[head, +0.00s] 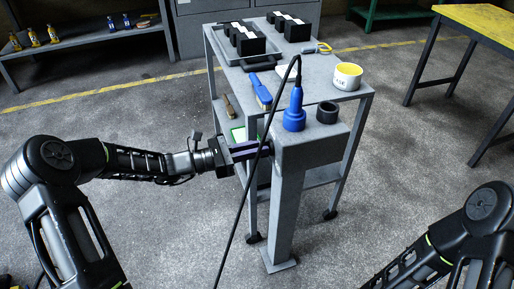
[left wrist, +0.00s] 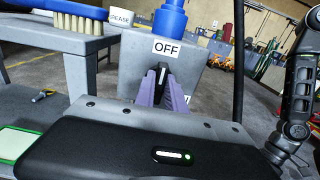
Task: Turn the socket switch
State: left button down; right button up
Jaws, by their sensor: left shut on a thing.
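The grey socket post (head: 288,205) stands in front of the trolley, with a blue plug (head: 295,113) upright in its top and a black round socket (head: 327,112) beside it. My left gripper (head: 262,148) reaches the left face of the post's head. In the left wrist view its purple fingers (left wrist: 163,90) are shut on the dark switch (left wrist: 163,72), which has a light line and is mostly hidden between them. An OFF label (left wrist: 167,48) sits just above the switch; another label at the right is mostly covered. My right gripper is out of view.
A black cable (head: 262,150) runs from the plug down past my left gripper. The grey trolley (head: 345,97) behind holds a grease tub (head: 347,76), a brush (head: 260,90) and black boxes (head: 247,40). A yellow-topped table (head: 490,25) stands at right. Floor beside the post is clear.

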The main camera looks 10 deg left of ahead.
pick_arm(q)
jog(key=shift+m, duration=0.3)
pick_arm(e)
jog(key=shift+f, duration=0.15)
pick_arm(q)
jog(key=shift+s+d+f+m+b, duration=0.1)
jog(key=shift+f+m+b, duration=0.05)
jog(key=shift+m+b, duration=2.7)
jog(key=shift+s+d+f+m+b, duration=0.1)
jog(key=shift+s+f+m+b, duration=0.05)
jog(key=shift+m+b, duration=2.7)
jog(key=shift+s+d+f+m+b, duration=0.1)
jog(key=shift+f+m+b, duration=0.05)
jog(key=shift+m+b, duration=2.7)
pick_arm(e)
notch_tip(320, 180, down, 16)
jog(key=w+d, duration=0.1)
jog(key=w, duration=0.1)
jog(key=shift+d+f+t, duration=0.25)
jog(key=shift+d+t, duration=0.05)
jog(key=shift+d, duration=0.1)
pick_arm(q)
jog(key=shift+a+m, duration=0.1)
jog(key=shift+m, duration=0.15)
jog(key=c, duration=1.4)
grip_release()
